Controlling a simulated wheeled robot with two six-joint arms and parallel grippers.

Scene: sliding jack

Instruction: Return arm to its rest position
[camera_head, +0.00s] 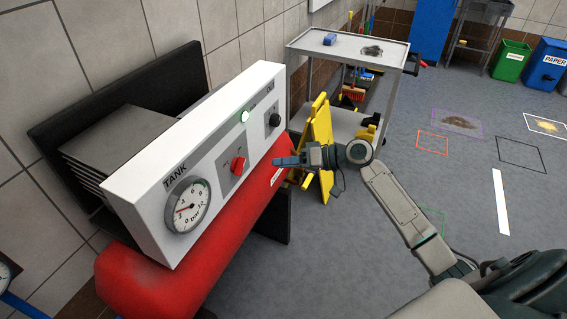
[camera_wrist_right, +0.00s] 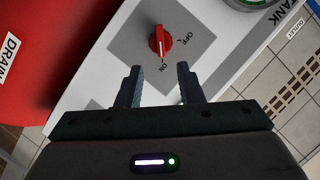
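My right gripper (camera_head: 290,160) is in front of the white control panel (camera_head: 130,190), apart from it. In the right wrist view its two fingers (camera_wrist_right: 159,84) are spread with nothing between them. A red rotary knob (camera_wrist_right: 160,41) lies beyond the fingertips, its lower end towards the ON label; OFF is at its right. The knob also shows in the head view (camera_head: 238,165), on a grey plate left of the gripper. My left gripper is in neither view.
The panel has a round TANK gauge (camera_head: 188,205), a lit green lamp (camera_head: 244,116) and a black knob (camera_head: 275,120). A red tank (camera_head: 225,245) lies below. A yellow folding sign (camera_head: 320,130) and a grey cart (camera_head: 350,48) stand behind the gripper. Floor at right is mostly clear.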

